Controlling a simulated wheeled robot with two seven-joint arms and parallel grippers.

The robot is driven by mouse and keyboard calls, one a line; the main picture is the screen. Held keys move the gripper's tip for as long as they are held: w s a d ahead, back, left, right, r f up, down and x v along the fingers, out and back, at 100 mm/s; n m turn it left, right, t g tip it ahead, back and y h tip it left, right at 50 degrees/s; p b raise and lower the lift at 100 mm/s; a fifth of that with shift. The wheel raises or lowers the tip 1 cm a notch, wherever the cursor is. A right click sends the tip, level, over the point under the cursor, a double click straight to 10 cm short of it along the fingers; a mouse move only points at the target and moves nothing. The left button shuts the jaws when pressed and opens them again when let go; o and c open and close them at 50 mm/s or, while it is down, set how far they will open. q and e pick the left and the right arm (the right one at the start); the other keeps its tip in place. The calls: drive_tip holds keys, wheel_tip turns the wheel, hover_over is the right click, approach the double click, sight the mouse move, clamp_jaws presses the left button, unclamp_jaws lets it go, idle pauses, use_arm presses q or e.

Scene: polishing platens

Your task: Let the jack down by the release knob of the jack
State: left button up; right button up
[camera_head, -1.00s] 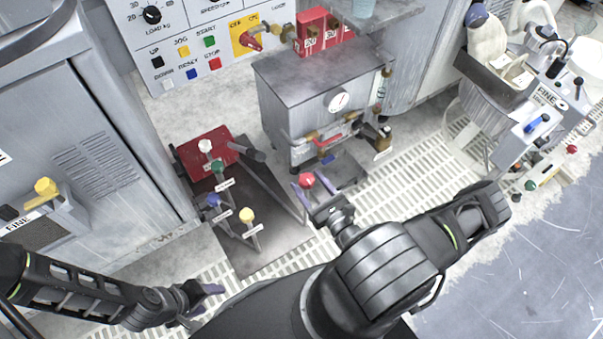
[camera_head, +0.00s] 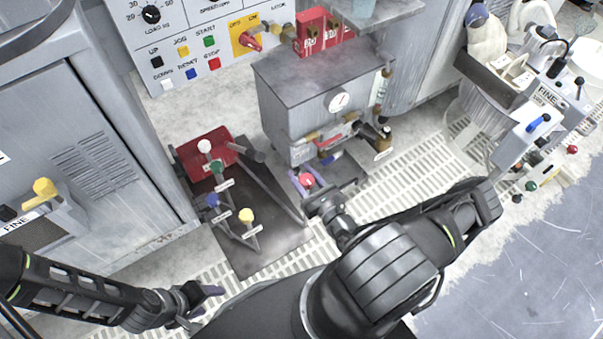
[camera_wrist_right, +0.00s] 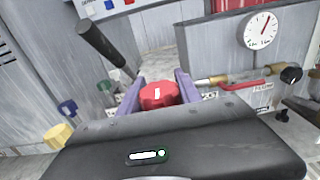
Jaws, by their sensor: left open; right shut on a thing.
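The jack's release knob is a red knob (camera_head: 306,180) low in front of the grey cabinet. In the right wrist view the red knob (camera_wrist_right: 158,95) shows a white mark on its top and sits between the two purple fingers. My right gripper (camera_head: 308,185) is shut on this knob. My left gripper (camera_head: 207,300) is open and empty at the lower left, well away from the jack. The jack (camera_head: 215,155) has a red body and a dark lever beside it. The knob's lower side is hidden by my right gripper.
Levers with white, green, blue and yellow knobs (camera_head: 246,215) stand on a dark plate left of my right gripper. The grey cabinet (camera_head: 310,85) with a gauge (camera_head: 339,102) stands behind. Slatted floor (camera_head: 410,165) is clear to the right.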

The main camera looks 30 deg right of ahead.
clamp_jaws()
drive_tip(key=shift+n+y, duration=0.3)
drive_tip(key=shift+y, duration=0.2)
drive_tip(key=y, duration=0.1)
drive_tip(key=n+y, duration=0.1)
drive_tip(key=shift+a+n+y+b, duration=0.2)
drive_tip(key=shift+n+y+b, duration=0.1)
drive_tip(key=shift+s+a+n+g+y+b, duration=0.2)
drive_tip(key=shift+a+n+g+y+b, duration=0.1)
drive_tip(key=shift+n+g+y+b, duration=1.25)
drive_tip(key=shift+s+a+n+g+y+b, duration=0.2)
drive_tip(key=shift+n+g+y+b, duration=0.45)
drive_tip(key=shift+n+y, duration=1)
drive_tip(key=shift+s+a+n+g+y+b, duration=0.15)
drive_tip(key=shift+a+n+g+y+b, duration=0.2)
drive_tip(key=shift+n+g+y+b, duration=1.25)
drive_tip(key=shift+m+t+y+p, duration=0.5)
drive_tip(key=shift+m+y+p, duration=0.1)
drive_tip(key=shift+m, duration=0.1)
